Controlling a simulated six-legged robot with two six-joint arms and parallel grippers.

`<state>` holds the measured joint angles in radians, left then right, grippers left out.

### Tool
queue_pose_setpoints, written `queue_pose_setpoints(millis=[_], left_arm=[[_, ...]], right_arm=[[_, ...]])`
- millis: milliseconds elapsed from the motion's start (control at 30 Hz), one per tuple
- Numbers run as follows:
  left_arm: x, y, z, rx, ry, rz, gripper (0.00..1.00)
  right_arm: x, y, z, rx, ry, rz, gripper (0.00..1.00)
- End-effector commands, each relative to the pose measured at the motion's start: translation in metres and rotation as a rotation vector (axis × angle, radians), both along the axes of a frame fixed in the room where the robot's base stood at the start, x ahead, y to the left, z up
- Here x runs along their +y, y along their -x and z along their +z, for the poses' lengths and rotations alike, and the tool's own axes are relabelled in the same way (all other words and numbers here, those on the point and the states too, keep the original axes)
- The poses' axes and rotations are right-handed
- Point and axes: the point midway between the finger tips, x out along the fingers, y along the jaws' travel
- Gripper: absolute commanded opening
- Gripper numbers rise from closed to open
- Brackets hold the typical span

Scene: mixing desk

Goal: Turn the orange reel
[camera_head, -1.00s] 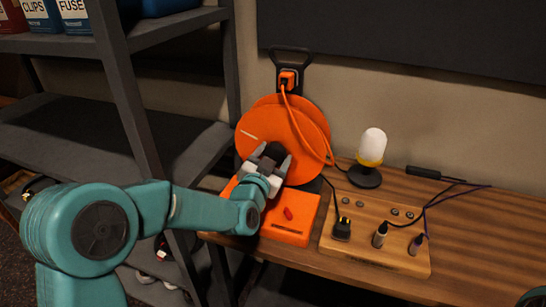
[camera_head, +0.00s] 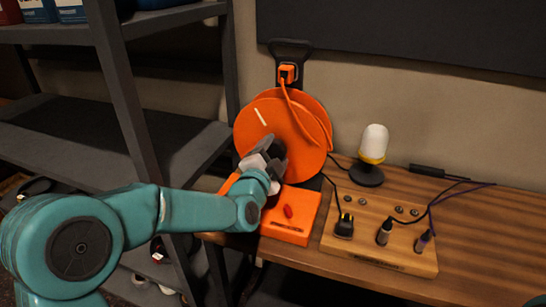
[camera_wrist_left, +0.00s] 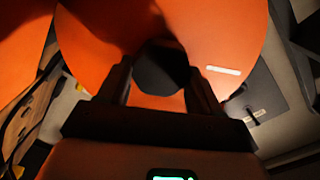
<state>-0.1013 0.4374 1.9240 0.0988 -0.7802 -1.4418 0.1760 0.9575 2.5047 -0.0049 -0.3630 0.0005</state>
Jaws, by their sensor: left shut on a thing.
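The orange reel (camera_head: 296,122) stands upright on the wooden desk, and it also fills the top of the left wrist view (camera_wrist_left: 225,35). A short white mark lies on its face at the upper left. My left gripper (camera_head: 272,152) is at the reel's face, below its middle. Its fingers are shut on a dark knob (camera_wrist_left: 162,70) on the reel. An orange cable (camera_head: 302,124) runs from a plug (camera_head: 288,74) above the reel down across it. My right gripper is out of view.
An orange box (camera_head: 293,222) with a red switch sits in front of the reel. To the right are a lamp (camera_head: 373,145) and a wooden board (camera_head: 385,250) with plugs and wires. A grey shelf (camera_head: 130,80) stands close on the left. The desk's right side is mostly clear.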

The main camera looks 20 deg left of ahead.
Motion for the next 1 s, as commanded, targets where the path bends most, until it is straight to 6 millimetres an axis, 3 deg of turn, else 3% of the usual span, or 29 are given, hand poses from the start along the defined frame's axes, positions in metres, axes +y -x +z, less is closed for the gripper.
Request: queue_pose_setpoints(millis=[500,1000], left_arm=[[-0.0005,-0.0005,0.0003,-0.020,-0.418,0.002,0.09],[-0.0005,-0.0006,0.0002,-0.027,-0.563,0.003,0.10]], right_arm=[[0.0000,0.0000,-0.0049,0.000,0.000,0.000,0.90],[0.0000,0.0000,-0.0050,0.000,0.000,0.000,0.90]])
